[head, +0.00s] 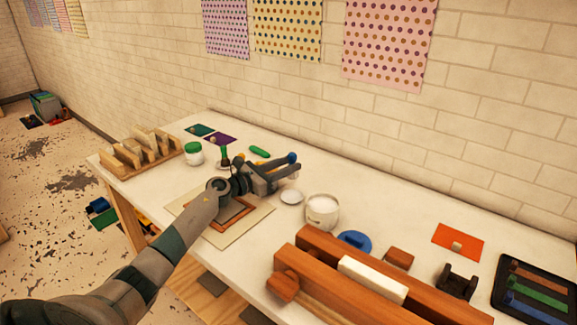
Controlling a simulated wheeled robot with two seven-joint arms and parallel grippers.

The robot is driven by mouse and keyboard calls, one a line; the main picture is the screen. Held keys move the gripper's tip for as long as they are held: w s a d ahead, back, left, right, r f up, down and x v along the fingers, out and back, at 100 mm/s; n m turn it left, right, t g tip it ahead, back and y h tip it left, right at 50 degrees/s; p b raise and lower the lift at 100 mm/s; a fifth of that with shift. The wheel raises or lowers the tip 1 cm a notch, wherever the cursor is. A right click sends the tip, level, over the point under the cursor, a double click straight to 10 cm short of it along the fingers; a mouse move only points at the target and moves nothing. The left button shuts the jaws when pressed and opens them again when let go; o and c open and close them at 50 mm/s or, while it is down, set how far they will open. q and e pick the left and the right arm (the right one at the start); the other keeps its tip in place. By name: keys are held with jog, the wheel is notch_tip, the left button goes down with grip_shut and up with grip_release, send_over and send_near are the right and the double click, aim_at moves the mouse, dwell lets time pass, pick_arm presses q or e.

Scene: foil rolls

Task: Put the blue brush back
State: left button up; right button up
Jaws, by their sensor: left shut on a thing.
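My left gripper (284,169) reaches over the table from the left and is shut, with its fingers pointing right. A small rounded blue end (291,157) shows at its fingertips; it appears to be part of the blue brush, and the rest is hidden by the fingers. A round blue piece (355,241) with a raised part lies on the table to the right, beyond the wooden beams. My right gripper is not in view.
A white tub (322,212) and a small white dish (292,197) stand right of the gripper. Long wooden beams (335,255) lie in front. A wooden rack (122,164) stands at the left. A black tray (506,262) with coloured bars lies far right.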

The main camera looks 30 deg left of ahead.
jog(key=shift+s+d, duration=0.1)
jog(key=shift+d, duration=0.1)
pick_arm(q)
jog(key=shift+f, duration=0.1)
notch_tip(320, 180, down, 5)
jog(key=b, duration=0.3)
jog(key=shift+b, duration=0.4)
jog(key=shift+f+b, duration=1.1)
jog(key=shift+f, duration=0.2)
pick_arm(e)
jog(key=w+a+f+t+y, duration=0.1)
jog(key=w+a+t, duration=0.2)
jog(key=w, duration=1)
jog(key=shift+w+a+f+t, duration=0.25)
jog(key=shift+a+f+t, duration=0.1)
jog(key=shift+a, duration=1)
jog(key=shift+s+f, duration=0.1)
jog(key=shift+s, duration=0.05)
